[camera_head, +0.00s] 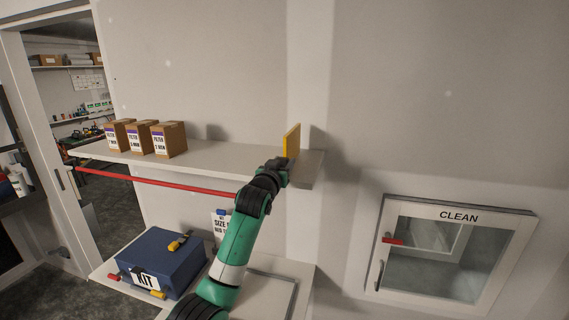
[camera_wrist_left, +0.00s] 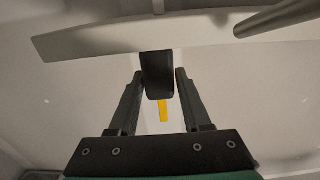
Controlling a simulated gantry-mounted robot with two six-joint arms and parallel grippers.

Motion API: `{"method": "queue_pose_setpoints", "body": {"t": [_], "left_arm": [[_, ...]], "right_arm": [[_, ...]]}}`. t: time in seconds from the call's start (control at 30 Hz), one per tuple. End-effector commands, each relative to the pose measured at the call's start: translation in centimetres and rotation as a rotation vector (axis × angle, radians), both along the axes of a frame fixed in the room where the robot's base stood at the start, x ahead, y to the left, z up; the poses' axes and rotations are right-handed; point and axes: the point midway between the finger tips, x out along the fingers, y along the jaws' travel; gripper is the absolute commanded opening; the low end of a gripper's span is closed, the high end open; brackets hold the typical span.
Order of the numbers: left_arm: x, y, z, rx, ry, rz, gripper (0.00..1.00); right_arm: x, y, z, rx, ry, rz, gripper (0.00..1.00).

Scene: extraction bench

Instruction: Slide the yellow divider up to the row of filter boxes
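The yellow divider (camera_head: 292,141) stands upright near the right end of the wall shelf. The row of filter boxes, brown cartons with white and purple labels (camera_head: 144,138), stands near the shelf's left end, with a wide gap to the divider. My left gripper (camera_head: 277,165) is at the shelf's front edge, just below and in front of the divider. My right gripper is not in view.
The white shelf (camera_head: 225,157) is clear between boxes and divider. A red bar (camera_head: 160,182) runs below its front edge. A blue kit case (camera_head: 160,262) sits on a lower table. A cabinet marked CLEAN (camera_head: 450,250) hangs at right.

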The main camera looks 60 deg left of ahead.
Motion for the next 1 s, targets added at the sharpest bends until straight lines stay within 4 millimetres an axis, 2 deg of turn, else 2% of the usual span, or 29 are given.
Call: {"method": "queue_pose_setpoints", "body": {"t": [0.03, 0.23, 0.27, 1.0], "left_arm": [[0.0, -0.01, -0.01, 0.0, 0.0, 0.0, 0.38], [0.01, -0.02, 0.0, 0.0, 0.0, 0.0, 0.02], [0.01, -0.02, 0.0, 0.0, 0.0, 0.0, 0.0], [0.01, -0.03, -0.04, -0.001, 0.001, 0.0, 0.0]], "right_arm": [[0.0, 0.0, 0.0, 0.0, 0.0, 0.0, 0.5], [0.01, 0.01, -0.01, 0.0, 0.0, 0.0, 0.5], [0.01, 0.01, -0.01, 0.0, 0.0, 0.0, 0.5], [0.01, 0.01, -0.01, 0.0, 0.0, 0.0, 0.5]]}}
